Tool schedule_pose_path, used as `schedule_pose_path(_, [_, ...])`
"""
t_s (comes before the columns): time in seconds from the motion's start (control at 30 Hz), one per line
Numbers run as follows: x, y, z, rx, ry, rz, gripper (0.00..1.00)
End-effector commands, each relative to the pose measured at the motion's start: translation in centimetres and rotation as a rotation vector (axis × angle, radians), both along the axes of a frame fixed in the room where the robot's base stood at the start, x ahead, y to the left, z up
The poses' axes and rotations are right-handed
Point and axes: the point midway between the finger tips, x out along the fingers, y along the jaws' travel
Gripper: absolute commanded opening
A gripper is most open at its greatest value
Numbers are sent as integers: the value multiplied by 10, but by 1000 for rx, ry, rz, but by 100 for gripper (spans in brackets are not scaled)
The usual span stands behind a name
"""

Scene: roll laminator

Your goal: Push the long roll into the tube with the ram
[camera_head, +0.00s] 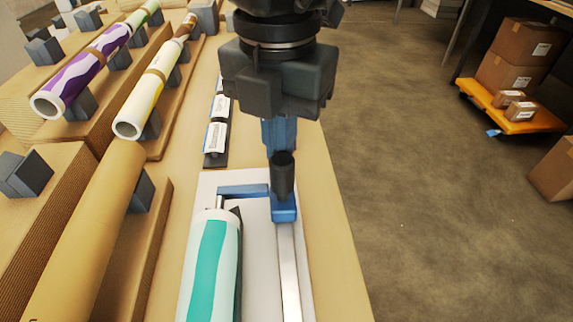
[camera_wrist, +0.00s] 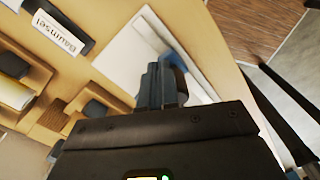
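The ram has a blue carriage (camera_head: 284,207) with an upright dark knob (camera_head: 283,175) on a metal rail (camera_head: 288,270). Its blue arm (camera_head: 243,190) reaches left to the far end of the long roll (camera_head: 210,265), which is teal and white and lies lengthwise on a white base. I cannot tell whether the arm touches the roll. My gripper (camera_head: 280,150) points down, with its blue fingers at the top of the knob. In the wrist view, my fingers (camera_wrist: 162,86) are beside the dark knob. Whether they grip it is hidden. The tube is not in sight.
Patterned rolls, one purple and white (camera_head: 85,68) and one yellow and white (camera_head: 150,85), lie in racks at left. A brown roll (camera_head: 85,235) is closer. Labelled small pieces (camera_head: 215,138) lie beyond the ram. Open floor and an orange cart (camera_head: 520,122) are at right.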

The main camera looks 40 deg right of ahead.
Motion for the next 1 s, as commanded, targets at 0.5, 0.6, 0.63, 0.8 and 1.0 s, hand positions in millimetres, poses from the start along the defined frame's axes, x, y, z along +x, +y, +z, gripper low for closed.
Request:
schedule_pose_path(0.5, [-55, 39, -7, -3, 5, 7, 0])
schedule_pose_path(0.6, [-59, 41, -5, -3, 7, 0, 0])
schedule_pose_path(0.63, [-59, 41, -4, -3, 7, 0, 0])
schedule_pose_path(0.8, [-58, 40, -4, -3, 7, 0, 0])
schedule_pose_path(1.0, [-55, 38, -5, -4, 6, -2, 0])
